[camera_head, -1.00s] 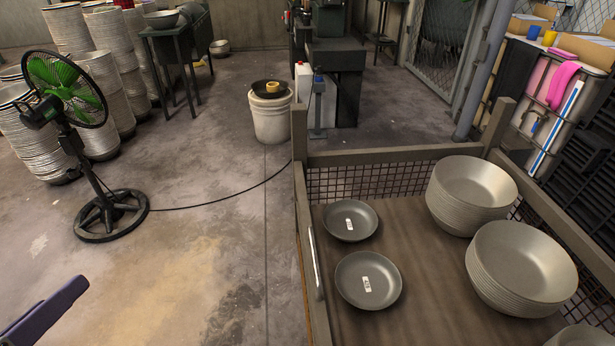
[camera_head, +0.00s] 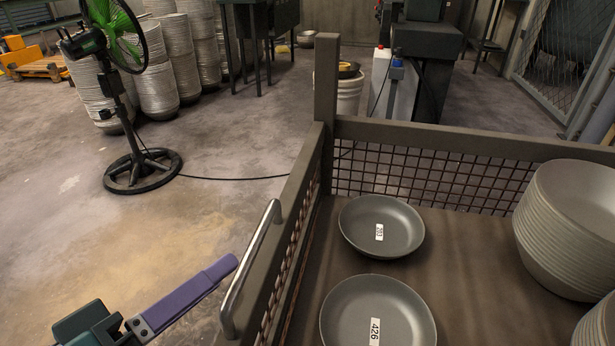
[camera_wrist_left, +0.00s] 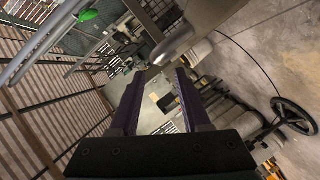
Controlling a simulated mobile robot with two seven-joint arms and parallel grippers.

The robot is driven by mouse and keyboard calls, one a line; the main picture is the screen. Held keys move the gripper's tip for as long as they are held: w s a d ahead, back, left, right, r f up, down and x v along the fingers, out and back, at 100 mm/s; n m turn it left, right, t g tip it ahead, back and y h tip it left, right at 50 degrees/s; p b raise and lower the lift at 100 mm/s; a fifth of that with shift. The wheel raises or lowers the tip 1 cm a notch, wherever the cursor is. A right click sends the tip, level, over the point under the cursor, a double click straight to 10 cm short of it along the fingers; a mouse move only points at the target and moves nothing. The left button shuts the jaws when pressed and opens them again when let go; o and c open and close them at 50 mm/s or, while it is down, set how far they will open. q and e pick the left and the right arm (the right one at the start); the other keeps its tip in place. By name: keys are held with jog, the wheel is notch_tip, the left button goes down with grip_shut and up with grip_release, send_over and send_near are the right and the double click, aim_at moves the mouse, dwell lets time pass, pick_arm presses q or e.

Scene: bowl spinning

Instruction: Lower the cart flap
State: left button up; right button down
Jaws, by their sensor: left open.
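The cart flap (camera_head: 302,178) is the left side panel of the cart, a grey-brown frame with wire mesh. It stands upright. A silver bar handle (camera_head: 250,268) is fixed along its outer side. My left gripper (camera_head: 226,268) is just left of the handle, outside the cart, with a purple finger pointing up and right towards it. It looks apart from the handle, though the gap is hard to judge. In the left wrist view my left gripper (camera_wrist_left: 157,82) shows two dark purple fingers spread apart with nothing between them. My right gripper is not in view.
Inside the cart are two grey bowls (camera_head: 381,226) with labels and stacks of pale bowls (camera_head: 572,228) at the right. A green fan (camera_head: 135,165) on a round base stands on the floor at left, its cable running towards the cart.

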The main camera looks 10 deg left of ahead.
aim_at(256, 239)
pick_arm(q)
jog(key=b+x, duration=0.2)
jog(key=x, duration=0.6)
jog(key=shift+w, duration=0.15)
jog(key=shift+c, duration=0.2)
grip_shut()
dwell(0.9)
